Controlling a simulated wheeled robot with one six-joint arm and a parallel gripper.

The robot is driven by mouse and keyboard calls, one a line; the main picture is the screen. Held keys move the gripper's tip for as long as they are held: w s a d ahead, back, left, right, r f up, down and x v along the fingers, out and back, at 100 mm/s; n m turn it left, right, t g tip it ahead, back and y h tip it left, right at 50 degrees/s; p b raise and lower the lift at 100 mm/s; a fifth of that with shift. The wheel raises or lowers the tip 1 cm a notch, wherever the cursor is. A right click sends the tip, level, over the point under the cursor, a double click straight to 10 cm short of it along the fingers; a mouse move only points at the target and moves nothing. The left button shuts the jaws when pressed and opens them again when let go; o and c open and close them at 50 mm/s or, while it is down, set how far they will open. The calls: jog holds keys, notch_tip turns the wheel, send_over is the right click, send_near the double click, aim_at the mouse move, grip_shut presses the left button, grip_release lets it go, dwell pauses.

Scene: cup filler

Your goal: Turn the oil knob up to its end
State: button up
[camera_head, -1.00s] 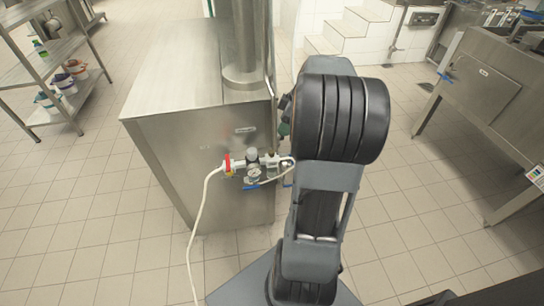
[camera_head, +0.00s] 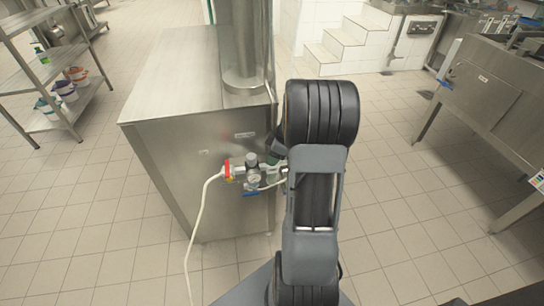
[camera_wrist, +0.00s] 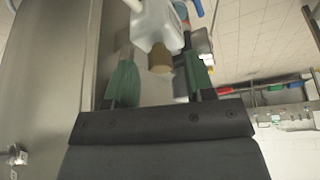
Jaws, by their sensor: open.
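The air service unit (camera_head: 250,172), with a round gauge, a red part and a blue lever, sits on the front of the steel cabinet. In the wrist view, a pale grey body (camera_wrist: 154,22) of the unit is close up, with a short brown cylindrical part (camera_wrist: 160,62) on it. I cannot tell for certain which part is the oil knob. My gripper (camera_wrist: 157,50) is open, its green fingers on either side of the grey body and brown part. I cannot tell whether a finger touches them. In the head view my arm hides most of the gripper.
The steel cabinet (camera_head: 175,85) carries a vertical column (camera_head: 238,45). A white hose (camera_head: 196,235) hangs from the unit to the floor. A shelf rack (camera_head: 85,92) stands at the left, a steel counter (camera_head: 490,85) at the right. Tiled floor between is clear.

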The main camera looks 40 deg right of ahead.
jog(key=shift+f, duration=0.2)
jog(key=shift+c, duration=0.3)
grip_shut()
